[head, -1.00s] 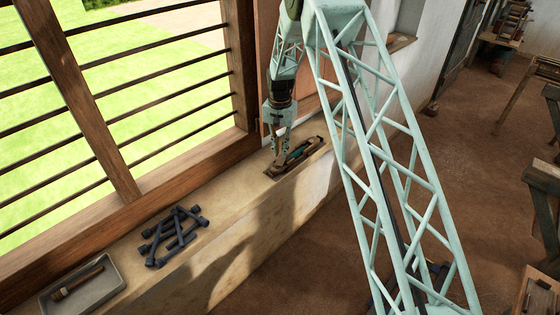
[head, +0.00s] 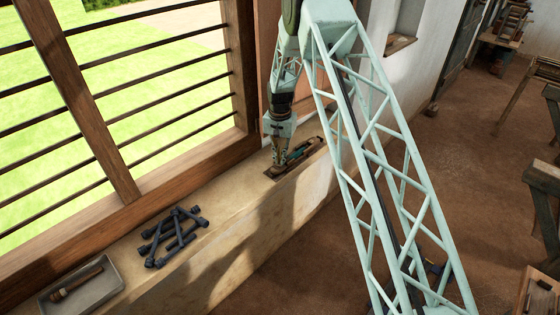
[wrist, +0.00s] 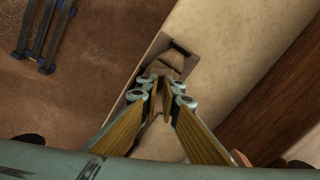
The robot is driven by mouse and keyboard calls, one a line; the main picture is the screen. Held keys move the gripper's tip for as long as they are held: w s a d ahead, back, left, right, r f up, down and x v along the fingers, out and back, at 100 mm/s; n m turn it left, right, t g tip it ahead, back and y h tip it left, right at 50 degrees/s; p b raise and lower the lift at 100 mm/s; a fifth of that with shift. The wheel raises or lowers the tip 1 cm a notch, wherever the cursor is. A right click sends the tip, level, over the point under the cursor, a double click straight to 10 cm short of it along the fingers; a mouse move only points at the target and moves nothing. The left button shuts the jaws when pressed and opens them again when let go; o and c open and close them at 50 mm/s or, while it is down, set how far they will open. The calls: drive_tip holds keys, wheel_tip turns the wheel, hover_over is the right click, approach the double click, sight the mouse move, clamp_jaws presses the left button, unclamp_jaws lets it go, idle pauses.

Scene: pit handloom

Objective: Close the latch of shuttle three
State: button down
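The shuttle (head: 306,149) is a slim brown boat-shaped piece with a teal part inside, lying on the pale ledge below the window. In the wrist view, part of the shuttle (wrist: 174,58) shows just beyond my fingertips as a dark-edged hollow with a tan piece in it. My gripper (head: 277,172) points down at the shuttle's near end. In the wrist view, the fingers of my gripper (wrist: 160,84) stand close together with a narrow gap between them. They hide much of the shuttle. I cannot make out the latch, or whether the fingers touch it.
Several dark bars (head: 174,234) lie in a pile on the ledge (head: 225,205). A grey tray (head: 105,290) with a wooden-handled tool (head: 78,284) sits nearer. The barred wooden window (head: 110,165) borders the ledge at left. The brown floor drops away at right.

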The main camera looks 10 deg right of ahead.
drive_tip(key=shift+m, duration=0.3)
drive_tip(key=shift+m+b, duration=0.5)
drive_tip(key=shift+m, duration=1.8)
drive_tip(key=c, duration=3.2)
unclamp_jaws()
drive_tip(key=shift+o, duration=0.2)
drive_tip(key=shift+r, duration=0.1)
wheel_tip(320, 180, up, 12)
